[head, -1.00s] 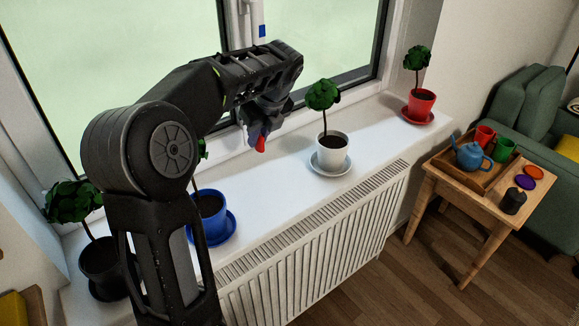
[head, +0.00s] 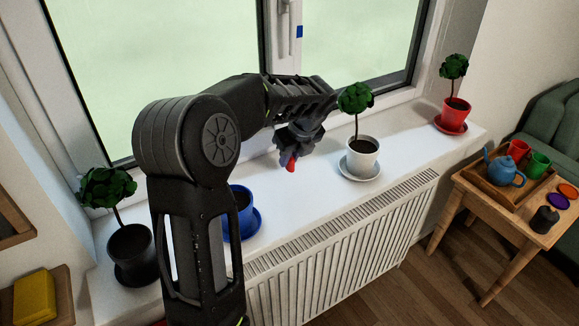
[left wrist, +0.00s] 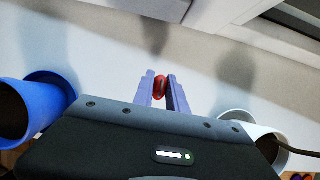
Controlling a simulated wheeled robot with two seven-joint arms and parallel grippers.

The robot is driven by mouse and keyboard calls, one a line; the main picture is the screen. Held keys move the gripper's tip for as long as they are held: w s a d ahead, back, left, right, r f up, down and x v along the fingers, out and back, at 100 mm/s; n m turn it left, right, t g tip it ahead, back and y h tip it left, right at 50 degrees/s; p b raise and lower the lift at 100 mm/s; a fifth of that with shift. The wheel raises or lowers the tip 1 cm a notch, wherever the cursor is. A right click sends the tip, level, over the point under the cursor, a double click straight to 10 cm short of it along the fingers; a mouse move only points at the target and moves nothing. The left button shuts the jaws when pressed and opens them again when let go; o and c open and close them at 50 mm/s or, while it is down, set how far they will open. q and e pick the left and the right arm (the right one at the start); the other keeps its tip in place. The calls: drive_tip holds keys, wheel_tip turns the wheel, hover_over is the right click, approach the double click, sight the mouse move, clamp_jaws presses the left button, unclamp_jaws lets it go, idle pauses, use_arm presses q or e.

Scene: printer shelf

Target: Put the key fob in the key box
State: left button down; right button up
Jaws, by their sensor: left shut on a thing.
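My left gripper (head: 288,163) is above the white window sill, between the blue pot and the white pot. It is shut on a small red thing, likely the key fob (head: 291,165), which sticks out below the fingertips. In the left wrist view the red fob (left wrist: 160,88) sits between the two purple-grey fingers of the left gripper (left wrist: 161,90). Most of the fob's shape is hidden by the fingers. No key box can be made out for certain in these frames. My right gripper is not in view.
Potted plants stand on the sill (head: 310,190): a black pot (head: 131,255), a blue pot (head: 240,212), a white pot (head: 362,158) and a red pot (head: 453,112). A wooden table (head: 483,208) with a blue teapot (head: 505,172) is right. A yellow thing (head: 34,296) lies lower left.

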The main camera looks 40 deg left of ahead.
sight(289, 167)
use_arm(q)
drive_tip(key=shift+f, duration=1.7)
drive_tip(key=c, duration=1.3)
unclamp_jaws()
drive_tip(key=shift+f, duration=0.1)
drive_tip(key=shift+c, duration=0.2)
drive_tip(key=v, duration=1.2)
